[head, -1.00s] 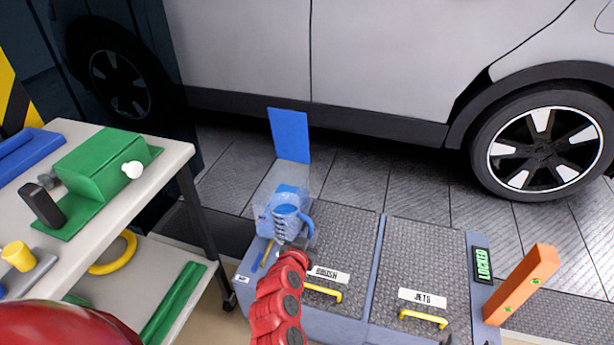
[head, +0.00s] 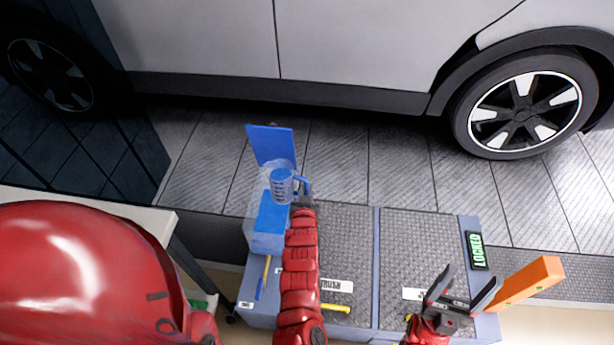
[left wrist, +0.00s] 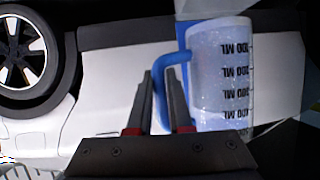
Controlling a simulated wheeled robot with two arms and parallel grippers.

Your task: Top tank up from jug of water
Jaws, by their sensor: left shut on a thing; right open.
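The tank (head: 262,243) is a pale translucent box with a blue patch on it, at the left end of the grey cabinet. Its blue lid (head: 271,144) stands open at the back. The jug (head: 281,188) is clear with a blue handle and dark marks, and appears over the tank. My left gripper (head: 303,199) is shut on the jug's handle. The left wrist view shows the jug (left wrist: 220,75) with clear liquid-like speckling inside and its handle between my fingers (left wrist: 160,100). I cannot tell how far it tilts. My right gripper (head: 468,290) is open and empty.
The cabinet has two dark ribbed hatches (head: 420,250), a "LOCKED" display (head: 477,250) and an orange bar (head: 527,284) at the right. A thin yellow and blue stick (head: 263,277) lies before the tank. A white car (head: 300,50) stands behind. A bench (head: 150,220) is at the left.

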